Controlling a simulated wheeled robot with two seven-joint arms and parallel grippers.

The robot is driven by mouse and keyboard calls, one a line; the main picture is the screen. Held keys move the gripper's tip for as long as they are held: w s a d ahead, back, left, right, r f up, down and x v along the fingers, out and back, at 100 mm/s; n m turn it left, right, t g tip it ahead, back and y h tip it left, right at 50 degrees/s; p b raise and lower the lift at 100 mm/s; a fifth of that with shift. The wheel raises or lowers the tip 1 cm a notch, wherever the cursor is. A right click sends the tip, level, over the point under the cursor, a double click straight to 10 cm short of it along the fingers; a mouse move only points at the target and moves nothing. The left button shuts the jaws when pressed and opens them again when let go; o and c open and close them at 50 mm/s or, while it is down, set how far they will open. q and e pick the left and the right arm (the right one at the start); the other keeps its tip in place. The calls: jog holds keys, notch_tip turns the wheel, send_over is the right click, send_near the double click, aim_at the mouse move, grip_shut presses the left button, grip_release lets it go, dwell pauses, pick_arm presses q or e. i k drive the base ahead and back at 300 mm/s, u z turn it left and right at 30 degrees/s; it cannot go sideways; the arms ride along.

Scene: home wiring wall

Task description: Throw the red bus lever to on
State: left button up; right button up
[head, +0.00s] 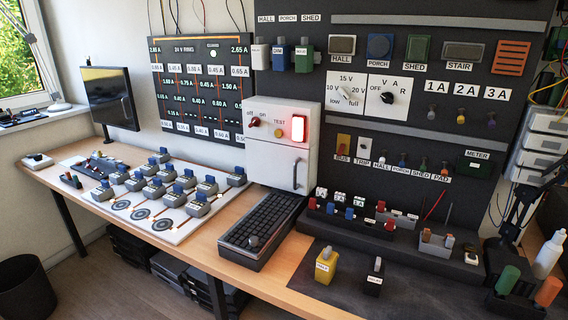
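A white box (272,163) is mounted on the dark panel at the picture's middle. A small red-knobbed lever (254,122) sits at the upper left of its front, below the labels "off" and "on". It looks nearer the "off" side, but its exact tilt is too small to tell. A red-framed lamp or rocker (298,128) glows at the box's upper right. A yellow knob (278,133) sits under "TEST". A separate "BUS" label (342,158) is under a yellow plate (343,144) right of the box. Neither of my grippers is in view.
A black keyboard-like unit (262,225) lies on the wooden bench below the box. The box's grey door handle (297,174) sticks out. Several grey blocks with blue tops (154,188) stand on a white board to the left. Bare bench (205,245) shows in front.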

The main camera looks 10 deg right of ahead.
aim_at(342, 147)
jog(key=u, duration=0.65)
jog(key=k, duration=0.9)
jog(key=u, duration=0.9)
jog(key=i, duration=1.7)
jog(key=z, duration=1.25)
jog(key=i, duration=1)
jog(key=z, duration=1.15)
